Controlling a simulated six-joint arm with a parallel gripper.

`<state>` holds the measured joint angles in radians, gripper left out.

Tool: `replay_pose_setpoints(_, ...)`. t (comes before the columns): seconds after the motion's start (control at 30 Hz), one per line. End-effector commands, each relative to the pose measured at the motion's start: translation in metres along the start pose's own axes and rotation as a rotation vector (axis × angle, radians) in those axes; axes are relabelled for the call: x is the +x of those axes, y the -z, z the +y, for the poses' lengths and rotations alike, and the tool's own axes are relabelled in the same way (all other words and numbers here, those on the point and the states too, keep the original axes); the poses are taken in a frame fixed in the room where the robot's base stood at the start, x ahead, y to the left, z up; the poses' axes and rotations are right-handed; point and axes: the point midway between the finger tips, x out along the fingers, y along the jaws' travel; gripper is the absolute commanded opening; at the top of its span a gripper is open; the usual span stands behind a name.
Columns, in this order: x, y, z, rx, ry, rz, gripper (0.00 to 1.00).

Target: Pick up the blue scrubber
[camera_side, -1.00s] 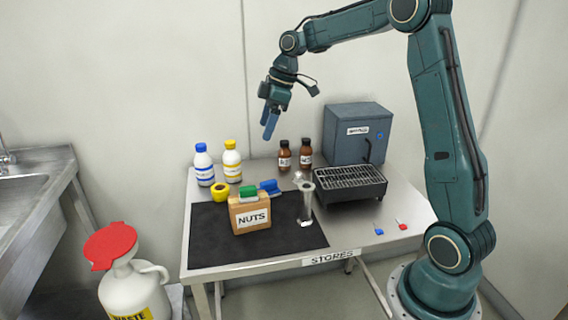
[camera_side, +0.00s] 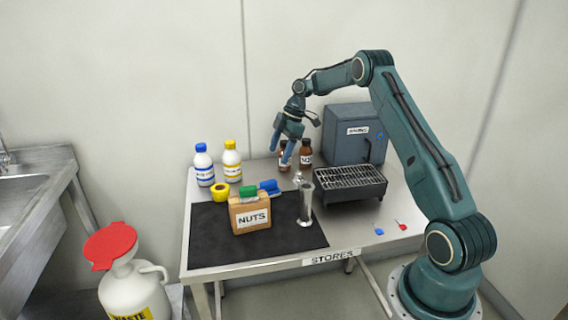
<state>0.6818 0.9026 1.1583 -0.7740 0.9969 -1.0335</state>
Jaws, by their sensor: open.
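The blue scrubber (camera_side: 270,186) lies on the black mat, behind the wooden NUTS box (camera_side: 250,215), which hides part of it. A green item (camera_side: 248,192) shows at the top of the box, just left of the scrubber. My gripper (camera_side: 280,156) is open and empty, pointing down above the table. In the picture it is above and slightly right of the scrubber, apart from it, and it covers part of a brown bottle.
A yellow roll (camera_side: 220,191) and two white bottles (camera_side: 232,162) are to the left. Brown bottles (camera_side: 306,154), a wire-topped tray (camera_side: 350,184) and a grey cabinet (camera_side: 352,138) are behind and right. The front mat (camera_side: 215,240) is clear.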

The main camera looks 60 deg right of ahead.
Motion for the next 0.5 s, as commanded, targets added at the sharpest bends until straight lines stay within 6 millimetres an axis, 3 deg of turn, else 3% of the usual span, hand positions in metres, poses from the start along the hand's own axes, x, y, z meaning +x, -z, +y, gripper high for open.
replay_pose_setpoints(0.27, 0.015, 0.001, -0.001, 0.002, 0.003, 0.001, 0.71)
replay_pose_setpoints(0.5, 0.049, 0.001, -0.001, 0.002, 0.004, 0.000, 0.71)
